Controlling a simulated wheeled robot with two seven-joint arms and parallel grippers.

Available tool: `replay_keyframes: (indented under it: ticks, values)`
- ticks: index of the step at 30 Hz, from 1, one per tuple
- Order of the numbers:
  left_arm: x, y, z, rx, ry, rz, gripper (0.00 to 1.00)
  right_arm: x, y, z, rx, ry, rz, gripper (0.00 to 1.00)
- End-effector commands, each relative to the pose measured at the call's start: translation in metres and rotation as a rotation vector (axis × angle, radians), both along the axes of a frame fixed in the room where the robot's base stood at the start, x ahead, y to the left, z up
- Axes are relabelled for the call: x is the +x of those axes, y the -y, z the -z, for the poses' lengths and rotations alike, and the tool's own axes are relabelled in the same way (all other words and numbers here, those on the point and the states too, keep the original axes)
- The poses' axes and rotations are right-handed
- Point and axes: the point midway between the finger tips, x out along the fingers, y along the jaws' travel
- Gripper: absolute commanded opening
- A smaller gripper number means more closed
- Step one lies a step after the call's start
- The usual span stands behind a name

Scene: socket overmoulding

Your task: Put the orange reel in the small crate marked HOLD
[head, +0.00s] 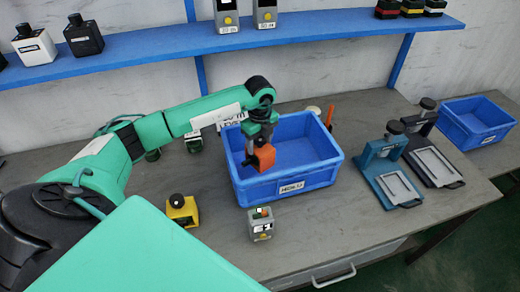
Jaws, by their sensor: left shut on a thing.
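The orange reel (265,156) is in my left gripper (259,148), which is shut on it. The reel looks blocky at this angle, and the fingers partly hide it. It hangs over the left part of a blue open crate (320,176) in the middle of the bench. I cannot tell whether it touches the crate floor. This crate has a white front label, too small to read surely. Another blue crate (460,133) stands at the far right, also with a label I cannot read. My right gripper is not in view.
A yellow box (182,211) and a grey device (261,225) stand in front of the middle crate. Two clamp fixtures, blue (393,180) and black (432,160), stand between the crates. A blue shelf (300,28) with several devices runs behind.

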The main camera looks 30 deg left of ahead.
Motion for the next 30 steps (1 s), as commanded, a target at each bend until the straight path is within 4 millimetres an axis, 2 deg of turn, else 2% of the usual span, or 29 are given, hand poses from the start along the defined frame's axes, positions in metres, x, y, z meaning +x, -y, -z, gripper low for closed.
replay_keyframes:
  ticks: [6,12,23,24,27,30]
  values:
    - [0.000,0.000,0.016,-0.001,-0.001,0.001,0.14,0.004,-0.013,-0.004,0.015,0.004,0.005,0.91]
    - [0.000,0.001,0.044,-0.001,-0.001,0.000,0.14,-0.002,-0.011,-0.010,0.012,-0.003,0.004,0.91]
    - [0.000,0.000,0.050,0.000,0.000,0.001,0.14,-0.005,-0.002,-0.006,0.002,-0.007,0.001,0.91]
    - [0.000,0.000,0.050,0.000,0.000,0.001,0.63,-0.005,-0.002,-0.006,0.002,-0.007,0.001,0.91]
    - [0.000,0.000,0.050,0.000,0.000,0.001,0.81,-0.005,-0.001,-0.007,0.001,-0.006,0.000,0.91]
    - [0.000,0.000,0.050,0.000,0.000,0.001,0.81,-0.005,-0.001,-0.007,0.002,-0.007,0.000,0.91]
